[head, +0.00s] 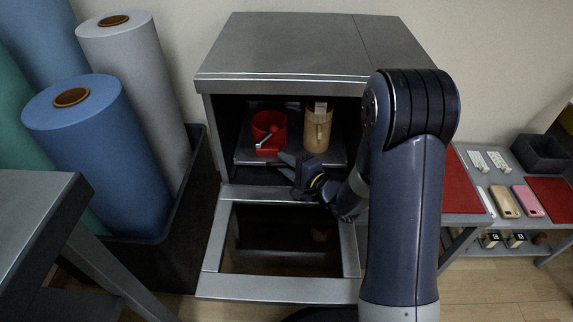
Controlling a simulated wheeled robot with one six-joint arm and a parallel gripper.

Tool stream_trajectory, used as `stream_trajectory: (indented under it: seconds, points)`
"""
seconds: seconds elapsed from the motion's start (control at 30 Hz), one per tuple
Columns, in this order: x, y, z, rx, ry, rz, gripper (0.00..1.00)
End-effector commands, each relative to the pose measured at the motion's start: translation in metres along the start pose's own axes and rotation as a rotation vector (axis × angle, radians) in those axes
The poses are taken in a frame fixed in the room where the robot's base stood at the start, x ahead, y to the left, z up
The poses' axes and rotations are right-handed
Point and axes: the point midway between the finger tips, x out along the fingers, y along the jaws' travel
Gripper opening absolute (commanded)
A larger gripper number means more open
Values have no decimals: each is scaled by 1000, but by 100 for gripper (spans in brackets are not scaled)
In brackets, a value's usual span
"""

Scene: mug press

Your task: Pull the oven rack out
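The oven (300,50) is a grey metal box with its front open. Its door (283,289), a grey frame around a dark window, is folded down. Inside, the flat grey rack (244,155) carries a red mug press (272,127) with a small lever on the left and a beige mug (317,132) on the right. My gripper (283,163) is at the front edge of the rack, near its middle, above the door's hinge side. Its fingers point left into the opening. I cannot tell whether they touch or grip the rack edge. My arm covers the oven's right side.
Large fabric rolls (112,150) stand in a dark bin on the left, near a grey table (35,205). On the right, a low bench (470,218) holds red mats, phones and a black tray (541,153). The open door occupies the floor space before the oven.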

Motion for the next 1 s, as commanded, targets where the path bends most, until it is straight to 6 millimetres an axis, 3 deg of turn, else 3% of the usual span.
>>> stream_trajectory:
  seconds: [0.3, 1.0]
  points:
    - [0, 0, 0, 0, 0, 0, 1]
    - [-4, 1, 4, 1, 0, 2, 0]
